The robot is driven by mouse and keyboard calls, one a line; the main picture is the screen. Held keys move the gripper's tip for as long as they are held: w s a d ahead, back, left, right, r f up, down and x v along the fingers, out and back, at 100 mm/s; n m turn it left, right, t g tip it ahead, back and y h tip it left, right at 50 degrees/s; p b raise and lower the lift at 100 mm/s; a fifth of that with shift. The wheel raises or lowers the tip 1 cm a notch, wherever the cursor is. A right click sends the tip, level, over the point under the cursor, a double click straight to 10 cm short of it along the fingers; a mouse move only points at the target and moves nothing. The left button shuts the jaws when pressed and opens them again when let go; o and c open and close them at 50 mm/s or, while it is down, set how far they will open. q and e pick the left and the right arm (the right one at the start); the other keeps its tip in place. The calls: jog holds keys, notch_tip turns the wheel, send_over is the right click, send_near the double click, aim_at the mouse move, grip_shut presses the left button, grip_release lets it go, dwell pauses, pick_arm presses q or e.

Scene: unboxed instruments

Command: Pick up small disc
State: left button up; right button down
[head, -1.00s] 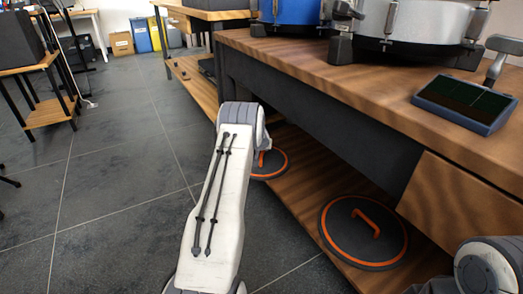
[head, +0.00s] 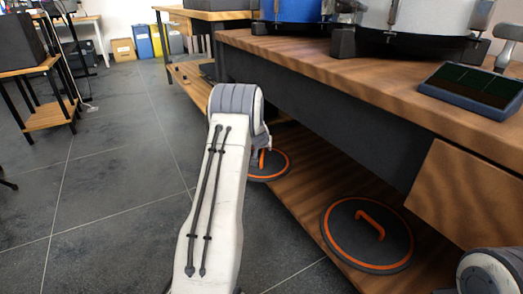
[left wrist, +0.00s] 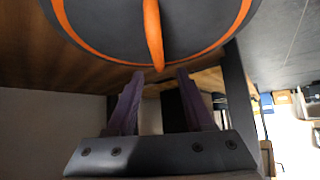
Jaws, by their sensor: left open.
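Two dark round discs with orange rims and orange bar handles lie on the low wooden shelf. The farther disc (head: 270,174) is partly hidden behind my left arm; the nearer disc (head: 345,245) looks larger. The disc's orange handle (left wrist: 153,30) ends near the gap between the fingertips. Contact cannot be told. My right gripper is not in view.
The wooden table (head: 400,80) overhangs the shelf (head: 300,205), with a dark beam (head: 310,110) beneath its top. A blue drum (head: 287,10), a silver drum (head: 420,18) and a dark panel (head: 470,90) stand on top.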

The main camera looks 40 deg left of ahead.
pick_arm(q)
jog(key=v, duration=0.5)
jog(key=shift+s+d+r, duration=0.1)
jog(key=shift+s+r, duration=0.15)
